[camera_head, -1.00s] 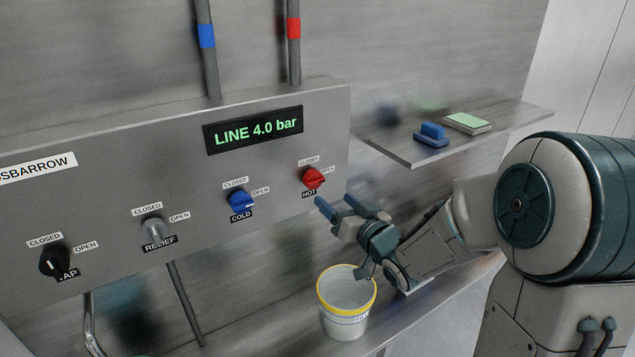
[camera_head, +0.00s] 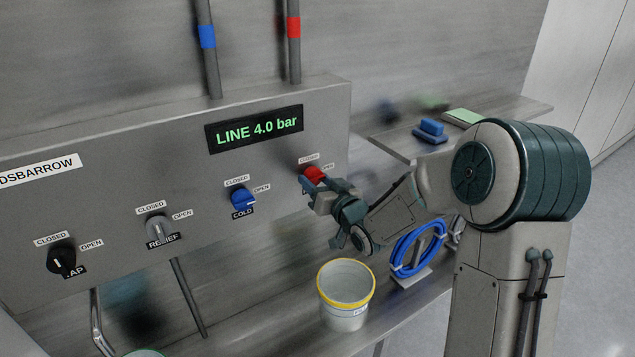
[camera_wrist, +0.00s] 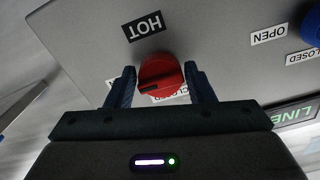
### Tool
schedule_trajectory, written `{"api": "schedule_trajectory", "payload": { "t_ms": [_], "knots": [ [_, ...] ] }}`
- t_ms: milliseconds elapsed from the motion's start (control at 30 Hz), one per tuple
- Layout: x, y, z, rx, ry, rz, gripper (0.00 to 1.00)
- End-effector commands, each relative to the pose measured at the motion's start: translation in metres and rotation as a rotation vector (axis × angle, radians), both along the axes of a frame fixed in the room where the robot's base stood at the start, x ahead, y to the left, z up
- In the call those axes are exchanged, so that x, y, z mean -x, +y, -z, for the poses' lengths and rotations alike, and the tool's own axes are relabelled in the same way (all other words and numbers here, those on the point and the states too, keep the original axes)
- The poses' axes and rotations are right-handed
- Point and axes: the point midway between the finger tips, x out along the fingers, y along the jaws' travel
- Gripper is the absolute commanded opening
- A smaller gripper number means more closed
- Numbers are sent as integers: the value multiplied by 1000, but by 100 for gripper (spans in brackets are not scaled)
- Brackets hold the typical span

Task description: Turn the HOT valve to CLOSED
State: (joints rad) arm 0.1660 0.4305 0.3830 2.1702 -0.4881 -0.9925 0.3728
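The red HOT valve knob (camera_head: 314,174) is on the right part of the grey panel. It also shows in the wrist view (camera_wrist: 162,72), where the picture is upside down. Its dark pointer mark lies toward the partly hidden OPEN label; the CLOSED label is partly covered behind the knob. My gripper (camera_head: 322,187) is at the knob. In the wrist view its two blue fingers (camera_wrist: 161,80) stand on either side of the knob, open, with a narrow gap visible on each side. The HOT label (camera_wrist: 144,26) is clear there but hidden in the head view.
The blue COLD knob (camera_head: 243,198), grey RELIEF knob (camera_head: 160,229) and black knob (camera_head: 61,261) are further left. A display (camera_head: 254,129) reads LINE 4.0 bar. A bucket (camera_head: 346,312) and a blue hose coil (camera_head: 418,248) are below. A shelf (camera_head: 398,147) is at right.

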Motion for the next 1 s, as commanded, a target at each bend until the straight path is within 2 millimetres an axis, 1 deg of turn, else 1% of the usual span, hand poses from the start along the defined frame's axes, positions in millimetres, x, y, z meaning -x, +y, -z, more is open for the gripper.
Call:
{"api": "schedule_trajectory", "payload": {
  "t_ms": [33,67,100,333,533,767,1000],
  "knots": [
    [0,0,0,0,0,0,33],
    [0,0,0,0,0,0,25],
    [0,0,0,0,0,0,19],
    [0,0,1,8,-6,0,19],
    [0,0,4,59,-43,0,19],
    [0,-1,8,190,-135,0,19],
    [0,-1,8,375,-258,1,19]
  ]
}}
